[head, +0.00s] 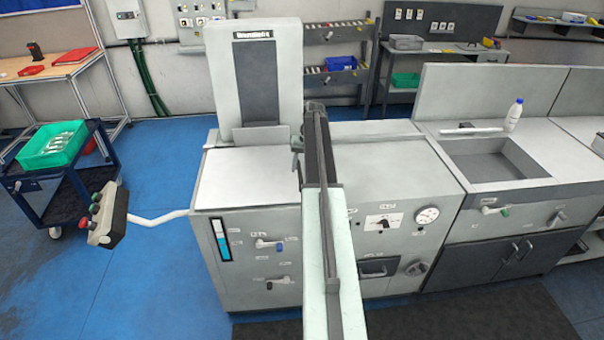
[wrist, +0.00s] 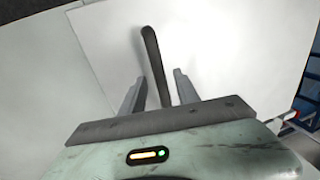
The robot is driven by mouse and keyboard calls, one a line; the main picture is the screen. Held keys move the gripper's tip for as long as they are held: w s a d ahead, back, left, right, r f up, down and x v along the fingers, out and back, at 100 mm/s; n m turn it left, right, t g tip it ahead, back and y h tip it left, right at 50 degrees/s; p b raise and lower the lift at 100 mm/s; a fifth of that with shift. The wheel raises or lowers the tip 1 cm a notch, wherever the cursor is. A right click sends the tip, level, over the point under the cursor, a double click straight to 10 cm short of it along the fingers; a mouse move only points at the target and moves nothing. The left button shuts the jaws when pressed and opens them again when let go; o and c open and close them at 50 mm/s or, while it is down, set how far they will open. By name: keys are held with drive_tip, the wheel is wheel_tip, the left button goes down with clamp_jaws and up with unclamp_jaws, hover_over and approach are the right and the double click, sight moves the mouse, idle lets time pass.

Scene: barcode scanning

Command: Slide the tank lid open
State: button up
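The tank lid (head: 245,182) is a flat, pale panel on top of the left grey machine. In the wrist view the pale lid surface (wrist: 225,50) fills most of the picture. A dark bar handle (wrist: 151,45) stands out on it. My gripper (wrist: 160,74) is open, with one finger on each side of the handle's lower part. A gap shows between the handle and each finger, so I see no grip on it. In the head view my arm hides the lid's right edge, and my gripper (head: 298,150) is small and partly hidden there.
A tall grey housing (head: 256,75) stands behind the lid. A control box (head: 107,215) sticks out at left on a white arm. A sink counter (head: 500,160) with a white bottle (head: 514,114) stands at right. Blue floor (head: 165,270) is clear at front left.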

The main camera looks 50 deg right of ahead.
clamp_jaws()
idle(1.4)
